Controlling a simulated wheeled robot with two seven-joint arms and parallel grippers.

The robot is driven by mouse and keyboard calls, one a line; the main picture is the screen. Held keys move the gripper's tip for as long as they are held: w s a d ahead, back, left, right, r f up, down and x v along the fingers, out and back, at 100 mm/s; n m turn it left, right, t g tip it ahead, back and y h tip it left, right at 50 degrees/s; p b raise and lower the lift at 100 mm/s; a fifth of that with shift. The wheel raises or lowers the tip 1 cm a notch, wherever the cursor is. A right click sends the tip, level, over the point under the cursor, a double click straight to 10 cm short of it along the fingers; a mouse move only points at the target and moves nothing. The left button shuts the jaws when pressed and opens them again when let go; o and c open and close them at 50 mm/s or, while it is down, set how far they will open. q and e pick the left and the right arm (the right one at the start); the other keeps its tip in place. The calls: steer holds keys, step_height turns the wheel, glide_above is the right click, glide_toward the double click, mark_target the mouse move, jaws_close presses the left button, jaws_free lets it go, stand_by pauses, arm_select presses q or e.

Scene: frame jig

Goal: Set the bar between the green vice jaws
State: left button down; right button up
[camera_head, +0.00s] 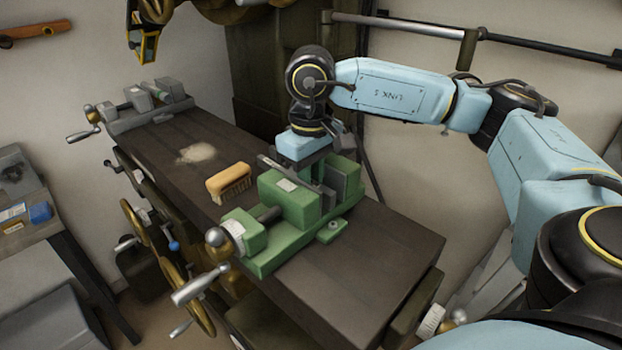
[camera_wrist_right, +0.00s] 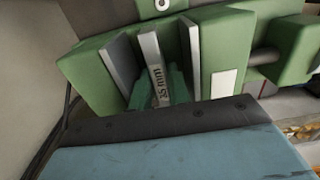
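The green vice (camera_head: 285,208) is mounted on the bench, with two grey jaw plates facing each other. In the right wrist view its left jaw plate (camera_wrist_right: 119,62) and right jaw plate (camera_wrist_right: 190,58) stand either side of a light grey bar (camera_wrist_right: 150,48) marked with a millimetre size. The bar is in the gap, with space visible on both sides at its upper part. My right gripper (camera_head: 318,170) points down over the jaw gap. My left gripper is not identifiable in view.
A wooden-backed brush (camera_head: 229,182) lies beside the green vice. A grey vice (camera_head: 150,108) is at the bench's far end. The bench top (camera_head: 375,265) is clear at the near right. A side table (camera_head: 38,235) stands at the left.

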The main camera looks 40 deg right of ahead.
steer(key=o, duration=0.4)
steer(key=shift+d+r+p, duration=0.1)
steer(key=shift+r+p, duration=2.3)
steer(key=shift+r, duration=1.5)
step_height(320, 180, up, 2)
steer(key=shift+r+p, duration=0.1)
steer(key=shift+p, duration=0.5)
